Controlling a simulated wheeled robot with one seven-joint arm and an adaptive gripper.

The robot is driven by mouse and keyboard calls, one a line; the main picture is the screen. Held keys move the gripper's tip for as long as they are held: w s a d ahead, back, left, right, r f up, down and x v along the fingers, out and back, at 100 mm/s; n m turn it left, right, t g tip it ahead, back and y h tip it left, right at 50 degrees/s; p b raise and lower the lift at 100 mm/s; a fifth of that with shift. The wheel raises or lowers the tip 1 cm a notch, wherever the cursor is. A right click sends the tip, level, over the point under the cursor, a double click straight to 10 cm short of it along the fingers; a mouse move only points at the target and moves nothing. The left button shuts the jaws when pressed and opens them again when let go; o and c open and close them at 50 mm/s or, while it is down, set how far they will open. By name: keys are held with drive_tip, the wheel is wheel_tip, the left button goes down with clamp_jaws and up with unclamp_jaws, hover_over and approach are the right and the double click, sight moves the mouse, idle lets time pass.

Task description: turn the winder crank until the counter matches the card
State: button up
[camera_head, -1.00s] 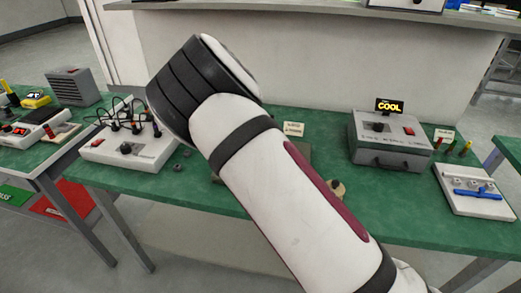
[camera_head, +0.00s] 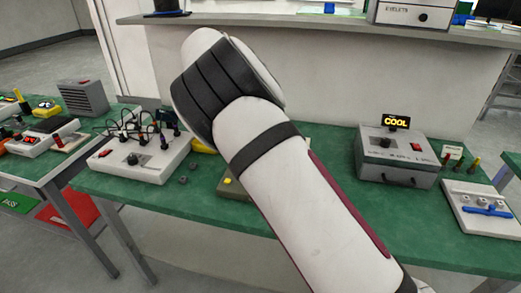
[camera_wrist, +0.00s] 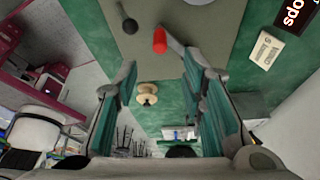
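In the wrist view my gripper (camera_wrist: 160,63) is open, its two fingers apart with nothing between the tips. Just beyond the tips is a red upright grip (camera_wrist: 159,40), which looks like the crank handle, on or over a grey-olive winder base (camera_wrist: 205,18). A dark round knob (camera_wrist: 127,24) is beside it. A cream spool (camera_wrist: 147,93) shows between the fingers, farther down the picture. A small printed card (camera_wrist: 267,48) lies right of the base; its text is unreadable. In the head view my arm hides most of the winder base (camera_head: 232,188). I cannot see a counter reading.
A white box with cables (camera_head: 138,155) stands left on the green bench (camera_head: 330,215). A grey unit (camera_head: 397,165) with a COOL sign (camera_head: 396,122) stands right. A white fixture with a blue bar (camera_head: 483,208) is at the right end. A shelf runs behind.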

drive_tip(key=shift+v, duration=1)
drive_tip(key=s+d+r+n+y+p, duration=0.2)
drive_tip(key=s+d+r+n+y, duration=0.15)
drive_tip(key=d+r, duration=0.6)
drive_tip(key=s+d+r+n+t+y+p, duration=0.1)
drive_tip(key=s+d+r+n, duration=0.35)
drive_tip(key=s, duration=0.35)
drive_tip(key=s+d+r+n+t+y+p, duration=0.1)
drive_tip(key=s+d+r+n, duration=0.3)
drive_tip(key=s, duration=0.4)
drive_tip(key=s+d+f+n+t+p, duration=0.1)
drive_tip(key=s+n, duration=0.4)
drive_tip(key=s, duration=0.6)
drive_tip(key=s+d+f+n+t+h+p, duration=0.1)
drive_tip(key=s+n, duration=0.4)
drive_tip(key=s, duration=0.6)
drive_tip(key=shift+d+f+t+p, duration=0.2)
drive_tip(key=shift+d+t+p, duration=0.45)
drive_tip(key=shift+t, duration=0.25)
drive_tip(key=shift+w, duration=0.1)
